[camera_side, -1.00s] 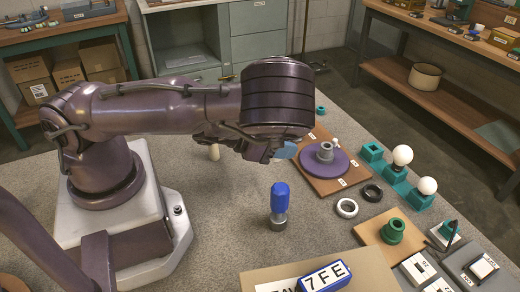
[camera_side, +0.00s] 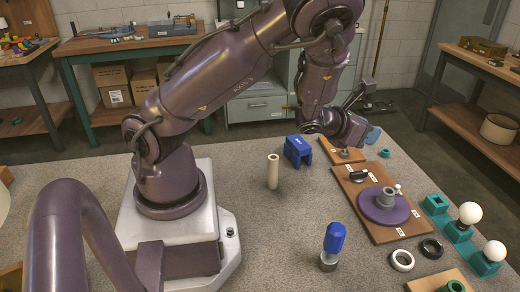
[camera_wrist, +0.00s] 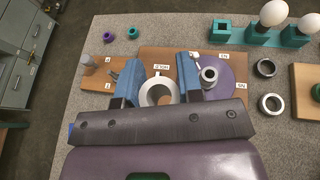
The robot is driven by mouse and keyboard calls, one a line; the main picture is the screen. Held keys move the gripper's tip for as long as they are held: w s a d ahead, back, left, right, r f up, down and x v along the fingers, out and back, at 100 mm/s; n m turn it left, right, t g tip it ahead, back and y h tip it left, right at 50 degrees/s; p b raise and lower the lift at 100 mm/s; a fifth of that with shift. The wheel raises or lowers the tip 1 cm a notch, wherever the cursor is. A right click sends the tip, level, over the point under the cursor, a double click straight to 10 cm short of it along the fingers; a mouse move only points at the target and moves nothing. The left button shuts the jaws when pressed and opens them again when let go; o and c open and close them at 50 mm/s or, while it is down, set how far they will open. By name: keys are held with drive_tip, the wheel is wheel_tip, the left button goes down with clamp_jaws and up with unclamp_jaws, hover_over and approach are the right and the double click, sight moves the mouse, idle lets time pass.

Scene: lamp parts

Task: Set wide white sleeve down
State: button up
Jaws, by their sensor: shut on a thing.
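The wide white sleeve (camera_wrist: 158,92) shows in the wrist view as a pale ring with an open bore. It sits between the two blue fingers of my gripper (camera_wrist: 157,82), which are shut on it. In the side view my gripper (camera_side: 371,135) is at the back right, above the far end of the wooden boards. I cannot make out the sleeve there. Below the sleeve in the wrist view is a brown board (camera_wrist: 178,54) with white labels, partly hidden by the sleeve and fingers.
A purple disc (camera_side: 383,207) with a grey collar lies on the board. A small board (camera_side: 340,150), a blue block (camera_side: 298,150) and a cream tube (camera_side: 273,171) stand nearby. Teal holders with white bulbs (camera_side: 469,212) and two rings (camera_side: 402,260) are at right.

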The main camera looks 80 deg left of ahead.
sight(261, 146)
drive_tip(key=s+a+f+n+g+y, duration=0.1)
drive_tip(key=s+a+f, duration=0.1)
drive_tip(key=a, duration=0.3)
drive_tip(key=s+a+f+n+g+y, duration=0.1)
drive_tip(key=s+a+f+n+y, duration=0.1)
drive_tip(key=a, duration=0.3)
drive_tip(key=s+a+f+n+y, duration=0.1)
drive_tip(key=s+a+n+y, duration=0.1)
drive_tip(key=a, duration=0.4)
drive_tip(key=shift+s+f+g, duration=0.4)
drive_tip(key=shift+s, duration=0.2)
drive_tip(key=s+a+f+n+g+y, duration=0.4)
drive_tip(key=s+a+n+g, duration=0.15)
drive_tip(key=s+a, duration=0.55)
drive_tip(key=shift+n+y, duration=0.25)
drive_tip(key=shift+y, duration=0.05)
drive_tip(key=f, duration=0.7)
drive_tip(key=shift+s+a+f, duration=0.15)
drive_tip(key=shift+a+f, duration=0.05)
drive_tip(key=shift+a, duration=0.05)
drive_tip(key=shift+t, duration=0.35)
drive_tip(key=shift+f, duration=0.15)
drive_tip(key=o, duration=0.9)
